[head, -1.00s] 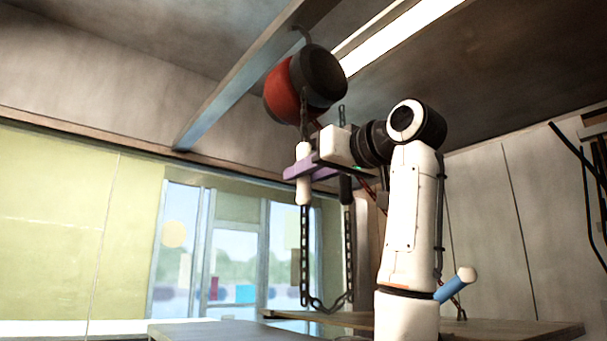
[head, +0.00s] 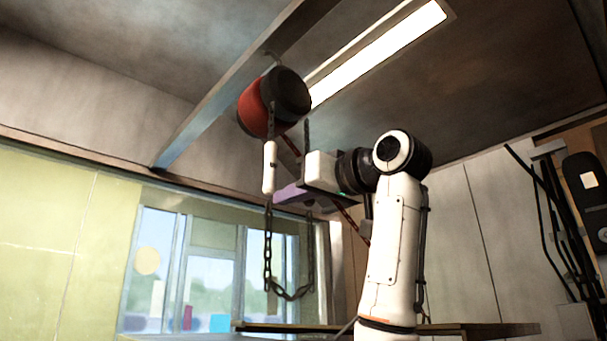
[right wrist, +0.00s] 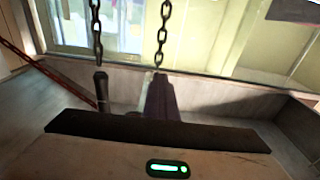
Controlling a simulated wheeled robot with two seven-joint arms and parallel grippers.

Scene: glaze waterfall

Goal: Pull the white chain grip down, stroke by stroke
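In the head view, the white chain grip (head: 269,168) hangs upright on a dark chain below the red and black hoist drum (head: 275,98). My right gripper (head: 286,194) has purple fingers and reaches left at the height of the grip's lower end. The whole grip shows in front of the fingertips; I cannot tell whether they touch. In the right wrist view, the purple finger (right wrist: 163,98) covers most of what lies behind it, so the finger gap is hidden. A black grip (right wrist: 101,90) hangs on the other chain strand. My left gripper is out of view.
The chain's lower loop (head: 287,292) hangs freely below my right gripper. The drum hangs from a ceiling beam (head: 225,100). A table top (head: 470,329) lies low behind my arm. Dark rods (head: 545,210) stand at the right wall.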

